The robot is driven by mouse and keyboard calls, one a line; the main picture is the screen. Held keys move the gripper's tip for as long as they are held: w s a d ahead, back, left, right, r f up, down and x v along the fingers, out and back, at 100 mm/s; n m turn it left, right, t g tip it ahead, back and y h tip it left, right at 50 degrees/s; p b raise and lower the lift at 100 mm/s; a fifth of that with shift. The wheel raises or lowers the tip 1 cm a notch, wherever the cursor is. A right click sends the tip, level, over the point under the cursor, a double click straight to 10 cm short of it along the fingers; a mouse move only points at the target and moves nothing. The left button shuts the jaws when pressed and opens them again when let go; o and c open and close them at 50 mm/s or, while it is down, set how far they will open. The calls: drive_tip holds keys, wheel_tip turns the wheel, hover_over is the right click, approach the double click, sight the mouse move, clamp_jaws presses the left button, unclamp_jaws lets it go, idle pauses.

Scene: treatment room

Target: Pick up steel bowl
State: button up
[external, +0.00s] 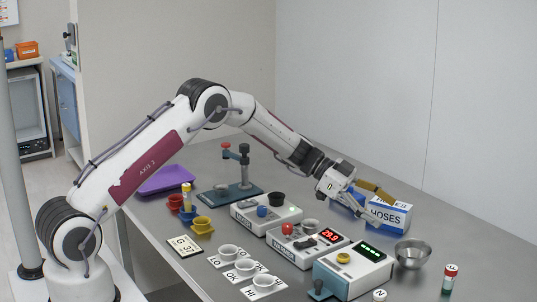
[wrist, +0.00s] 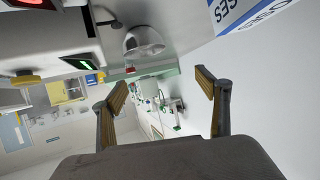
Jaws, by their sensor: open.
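The steel bowl (external: 412,253) is a small, shiny metal bowl standing upright on the steel table, right of the device with the green display. It also shows near the top of the wrist view (wrist: 143,41), beyond my fingertips and apart from them. My gripper (external: 376,199) is in the air behind and to the left of the bowl, close to the blue and white hoses box (external: 390,214). In the wrist view its two tan-padded fingers (wrist: 162,88) are spread wide with nothing between them.
The green-display device (external: 352,267) stands just left of the bowl. A red-capped vial (external: 450,278) stands to its right and a round N marker (external: 379,295) lies in front. More devices and several labelled white cups fill the middle. Bare table lies between the bowl and the hoses box.

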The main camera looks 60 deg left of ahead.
sight(413, 249)
drive_tip(key=f, duration=0.1)
drive_tip(key=s+f+g, duration=0.1)
drive_tip(key=f, duration=0.1)
drive_tip(key=shift+s+d, duration=0.2)
drive_tip(key=shift+r, duration=0.1)
drive_tip(key=shift+d, duration=0.1)
drive_tip(key=shift+x, duration=3.35)
drive_tip(key=shift+s, duration=0.1)
drive_tip(key=shift+d, duration=0.1)
drive_tip(key=shift+x, duration=2.55)
drive_tip(key=shift+s+d+r, duration=0.1)
drive_tip(key=shift+s+d, duration=0.05)
